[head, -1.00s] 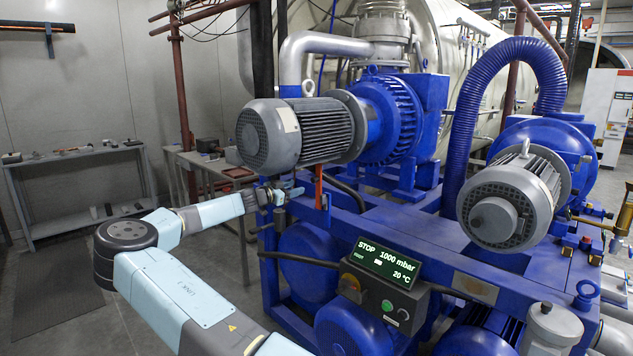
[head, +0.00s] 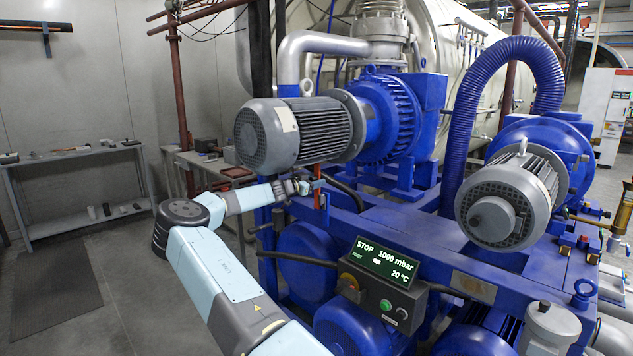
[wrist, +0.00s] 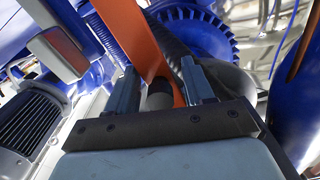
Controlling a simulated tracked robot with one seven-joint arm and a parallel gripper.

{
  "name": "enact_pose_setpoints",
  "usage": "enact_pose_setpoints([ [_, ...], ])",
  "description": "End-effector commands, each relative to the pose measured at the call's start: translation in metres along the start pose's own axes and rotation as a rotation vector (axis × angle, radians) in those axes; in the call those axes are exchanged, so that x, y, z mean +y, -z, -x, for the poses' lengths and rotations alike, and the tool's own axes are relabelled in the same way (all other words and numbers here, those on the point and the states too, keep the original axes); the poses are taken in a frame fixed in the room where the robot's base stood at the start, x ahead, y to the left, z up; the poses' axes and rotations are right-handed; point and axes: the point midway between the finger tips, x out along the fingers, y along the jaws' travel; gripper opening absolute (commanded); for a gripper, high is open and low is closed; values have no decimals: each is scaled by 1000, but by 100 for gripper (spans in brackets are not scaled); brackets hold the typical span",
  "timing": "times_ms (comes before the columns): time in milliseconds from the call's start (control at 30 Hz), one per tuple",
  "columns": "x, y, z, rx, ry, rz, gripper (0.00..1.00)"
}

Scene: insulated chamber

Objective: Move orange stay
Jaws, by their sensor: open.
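The orange stay (head: 318,186) is a narrow upright orange bar under the large grey motor at the front left of the blue pump frame. In the wrist view the stay (wrist: 130,38) is a flat orange strip running down from the top towards the gap between my fingers. My gripper (head: 308,187) is at the stay in the head view. In the wrist view its two blue-grey fingers (wrist: 160,88) are apart, with the stay's lower part showing between them. Whether either finger touches it cannot be told.
The grey motor (head: 300,133) hangs close above my gripper. The blue frame (head: 365,225) and the control box with a green display (head: 388,258) stand to the right.

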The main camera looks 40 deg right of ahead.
Motion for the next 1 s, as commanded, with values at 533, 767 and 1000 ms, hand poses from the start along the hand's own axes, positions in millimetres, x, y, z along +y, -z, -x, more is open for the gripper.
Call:
enact_pose_setpoints([
  [533, 1, 0, -8, 0, -1, 0, 41],
  [767, 0, 0, -8, 0, 0, -1, 19],
  [1000, 0, 1, -8, 0, 2, -1, 0],
])
